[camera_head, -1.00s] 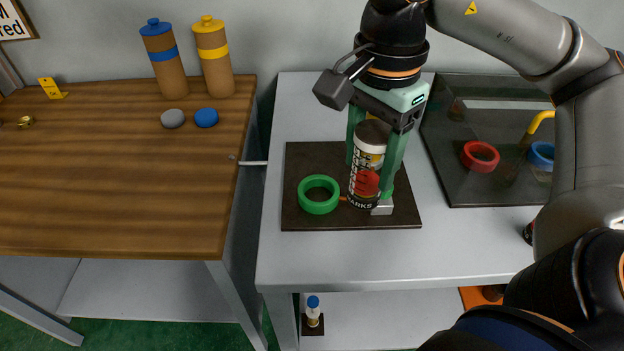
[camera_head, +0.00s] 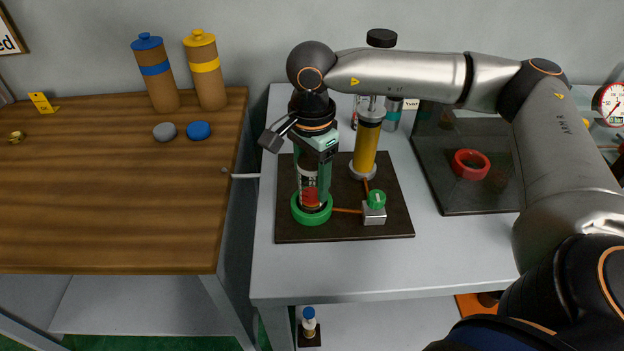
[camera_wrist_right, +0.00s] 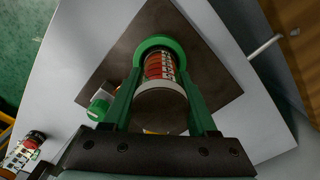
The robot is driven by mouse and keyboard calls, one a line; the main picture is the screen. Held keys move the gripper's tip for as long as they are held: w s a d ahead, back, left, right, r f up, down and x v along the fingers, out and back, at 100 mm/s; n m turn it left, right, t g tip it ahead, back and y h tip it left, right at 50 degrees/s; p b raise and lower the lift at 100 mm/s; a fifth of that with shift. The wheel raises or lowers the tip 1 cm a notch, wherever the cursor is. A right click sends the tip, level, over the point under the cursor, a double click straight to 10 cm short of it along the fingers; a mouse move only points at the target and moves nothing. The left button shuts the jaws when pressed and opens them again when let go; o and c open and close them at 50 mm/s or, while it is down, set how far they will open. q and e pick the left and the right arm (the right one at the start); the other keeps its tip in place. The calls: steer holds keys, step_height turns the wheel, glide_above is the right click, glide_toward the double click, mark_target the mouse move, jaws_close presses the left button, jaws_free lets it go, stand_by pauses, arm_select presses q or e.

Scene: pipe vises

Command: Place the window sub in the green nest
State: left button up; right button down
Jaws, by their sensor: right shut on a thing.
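The window sub (camera_head: 309,180) is a cylinder with a red, white and black label and a dark top. My right gripper (camera_head: 313,188) is shut on it, with a green finger on either side, and holds it upright. The green nest (camera_head: 325,214) is a green ring at the front left of a dark board. The sub's lower end appears inside the ring, whose front rim covers its foot. I cannot tell whether it rests on the bottom. In the right wrist view the sub (camera_wrist_right: 162,85) points into the nest (camera_wrist_right: 171,44). My left gripper is not in view.
On the dark board (camera_head: 390,215) stand a yellow cylinder (camera_head: 367,145) and a small block with a green knob (camera_head: 376,200), close right of the nest. A dark tray (camera_head: 450,200) with a red ring (camera_head: 470,164) lies at right. A wooden table (camera_head: 110,200) is at left.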

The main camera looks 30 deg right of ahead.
steer(key=shift+f, duration=0.2)
steer(key=shift+f, duration=0.15)
steer(key=shift+c, duration=1)
jaws_free()
step_height(320, 180, up, 12)
steer(key=shift+r+p, duration=0.25)
steer(key=shift+p, duration=0.1)
